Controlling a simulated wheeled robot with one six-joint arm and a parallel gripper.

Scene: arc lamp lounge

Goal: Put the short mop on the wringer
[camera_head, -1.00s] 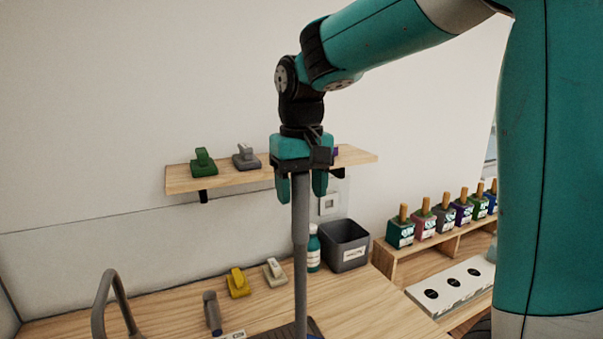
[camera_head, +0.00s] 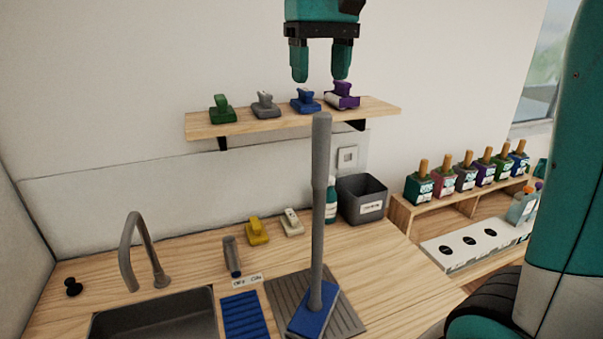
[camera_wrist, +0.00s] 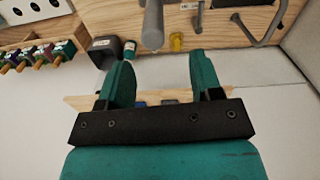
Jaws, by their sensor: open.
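The short mop has a grey handle (camera_head: 318,215) and a flat blue head (camera_head: 313,318). It stands nearly upright, its head on a grey ridged board (camera_head: 280,292) on the counter. A blue ridged pad (camera_head: 244,315) lies just left of that board. I cannot tell for sure which of these two is the wringer. My gripper (camera_head: 320,78) is open and empty, above the top of the mop handle and apart from it. In the wrist view, my gripper's fingers (camera_wrist: 158,68) are spread, with the mop handle (camera_wrist: 152,25) beyond them.
A sink (camera_head: 150,318) with a tall faucet (camera_head: 135,245) is at left. A grey bin (camera_head: 361,203) and a bottle (camera_head: 331,205) stand behind the mop. Several bottles line a rack (camera_head: 400,214) at right.

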